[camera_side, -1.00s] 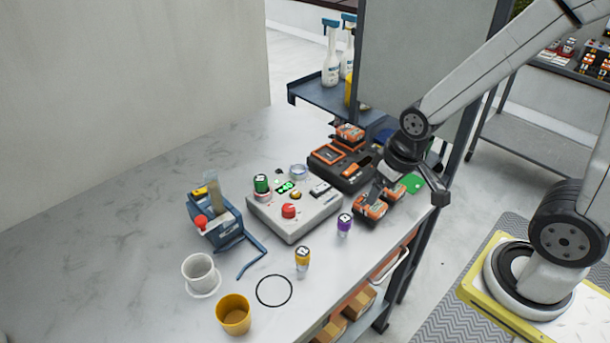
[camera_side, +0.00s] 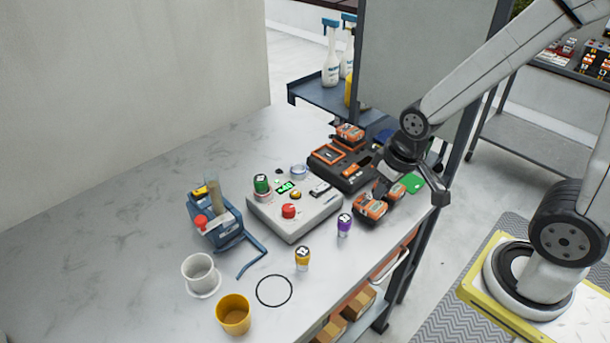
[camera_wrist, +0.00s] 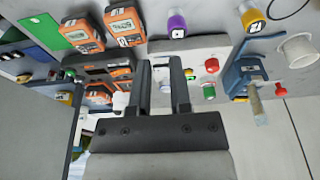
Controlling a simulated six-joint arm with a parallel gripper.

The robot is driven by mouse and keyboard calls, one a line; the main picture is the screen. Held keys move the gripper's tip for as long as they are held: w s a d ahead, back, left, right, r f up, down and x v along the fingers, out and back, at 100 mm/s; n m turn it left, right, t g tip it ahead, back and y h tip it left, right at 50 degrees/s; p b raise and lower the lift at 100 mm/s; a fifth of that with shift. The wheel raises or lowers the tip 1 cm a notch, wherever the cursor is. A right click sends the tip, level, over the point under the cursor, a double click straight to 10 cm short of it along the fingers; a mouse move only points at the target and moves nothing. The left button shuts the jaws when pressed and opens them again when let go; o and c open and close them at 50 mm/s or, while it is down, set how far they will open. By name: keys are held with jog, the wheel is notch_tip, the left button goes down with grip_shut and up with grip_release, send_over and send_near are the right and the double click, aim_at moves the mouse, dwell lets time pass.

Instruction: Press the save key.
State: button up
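The grey control box (camera_side: 275,222) sits on the bench with a lit green display (camera_side: 285,187), a red knob (camera_side: 289,211), a small yellow button (camera_side: 296,195) and a dark-and-white part (camera_side: 320,190). A green-capped vial (camera_side: 261,183) stands at its left corner. No save label is readable, so I cannot tell which control is the save key.
Purple-capped (camera_side: 344,225) and yellow-capped (camera_side: 302,258) vials stand in front of the box. A blue device (camera_side: 215,225), white cup (camera_side: 199,271) and yellow cup (camera_side: 233,313) are left. The left bench is clear.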

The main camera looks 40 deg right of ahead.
grip_shut()
dwell(1.4)
